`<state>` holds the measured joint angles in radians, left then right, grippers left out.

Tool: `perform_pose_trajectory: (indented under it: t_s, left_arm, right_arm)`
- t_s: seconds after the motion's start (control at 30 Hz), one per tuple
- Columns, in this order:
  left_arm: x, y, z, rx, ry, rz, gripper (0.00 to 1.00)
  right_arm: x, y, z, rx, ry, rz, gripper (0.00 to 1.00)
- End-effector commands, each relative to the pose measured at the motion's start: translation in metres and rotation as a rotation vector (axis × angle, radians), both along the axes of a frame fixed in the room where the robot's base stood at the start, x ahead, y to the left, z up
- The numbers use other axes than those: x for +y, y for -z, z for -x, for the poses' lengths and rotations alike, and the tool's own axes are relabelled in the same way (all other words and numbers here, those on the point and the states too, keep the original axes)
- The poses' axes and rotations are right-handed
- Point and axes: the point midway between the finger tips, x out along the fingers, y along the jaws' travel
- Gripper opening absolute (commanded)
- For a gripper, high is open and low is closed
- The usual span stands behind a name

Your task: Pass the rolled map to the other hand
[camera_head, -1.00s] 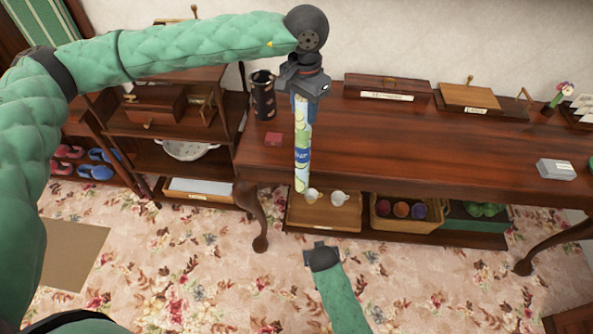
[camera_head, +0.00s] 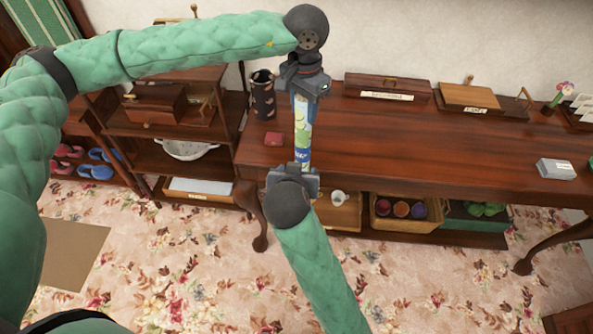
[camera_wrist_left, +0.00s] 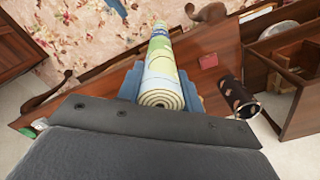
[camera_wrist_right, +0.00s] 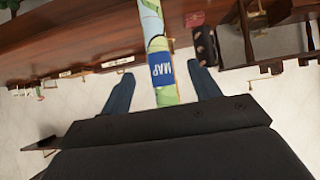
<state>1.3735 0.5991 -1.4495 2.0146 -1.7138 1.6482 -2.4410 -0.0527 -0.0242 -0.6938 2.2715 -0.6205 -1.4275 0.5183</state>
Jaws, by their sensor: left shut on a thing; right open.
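The rolled map (camera_head: 302,128) is a long pale green and yellow tube with a blue MAP band. My left gripper (camera_head: 302,97) is shut on its upper end, and the map hangs down in front of the table. The left wrist view shows the map's spiral end (camera_wrist_left: 161,97) between the fingers. My right gripper (camera_head: 300,170) is at the map's lower part. In the right wrist view, the blue band (camera_wrist_right: 162,70) lies between its open fingers (camera_wrist_right: 160,85), with a gap on each side. The map's lower end is hidden behind the right gripper in the head view.
The dark wooden table (camera_head: 420,140) runs behind the map. A patterned dark cup (camera_head: 263,95) and a small red box (camera_head: 273,139) stand on its left end. Below are a white cup (camera_head: 339,197) and a wicker basket (camera_head: 400,222). A shelf (camera_head: 190,150) stands left.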

Motion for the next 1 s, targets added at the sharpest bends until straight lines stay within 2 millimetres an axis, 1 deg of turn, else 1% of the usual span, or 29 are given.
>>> perform_pose_trajectory:
  t_s: [0.07,0.17,0.7,0.83,1.0]
  left_arm:
    - [0.0,0.0,0.0,0.0,0.0,0.0,0.0]
    - [0.0,0.0,0.0,0.0,0.0,0.0,0.0]
    - [0.0,0.0,0.0,0.0,0.0,0.0,0.0]
    - [0.0,0.0,0.0,0.0,0.0,0.0,0.0]
    - [0.0,0.0,0.0,0.0,0.0,0.0,0.0]
  right_arm:
    - [0.0,-0.002,-0.001,-0.005,0.003,-0.002,0.62]
    - [0.0,0.002,-0.007,-0.005,0.003,-0.003,0.62]
    - [-0.003,0.048,-0.075,-0.005,0.004,0.0,0.62]
    - [-0.003,0.056,-0.087,-0.005,0.002,-0.001,0.62]
    - [-0.004,0.062,-0.096,-0.005,0.004,-0.002,0.62]
